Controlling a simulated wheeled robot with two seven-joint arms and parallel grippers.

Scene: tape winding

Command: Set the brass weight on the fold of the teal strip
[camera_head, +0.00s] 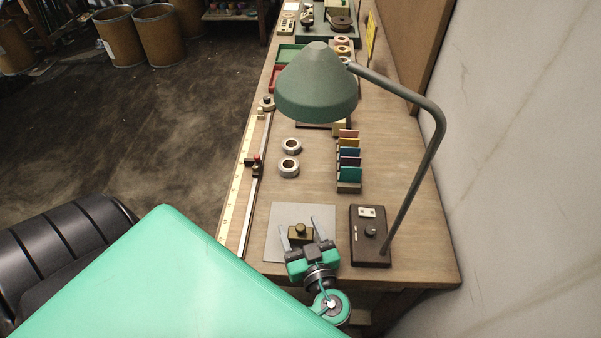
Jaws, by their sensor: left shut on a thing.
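My left gripper (299,234) is over the grey mat (318,212) at the near end of the bench. Its two fingers stand on either side of the brass weight (300,231), a small block with a round knob on top, and are shut on it. I cannot tell whether the weight touches the mat or is held just above it. I cannot make out a teal strip or its fold on the mat; the gripper and weight cover part of it. My right gripper is not in view.
A control box (369,236) with a green lamp (316,84) stands right of the mat, its arm arching over the bench. The bench middle is partly clear.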

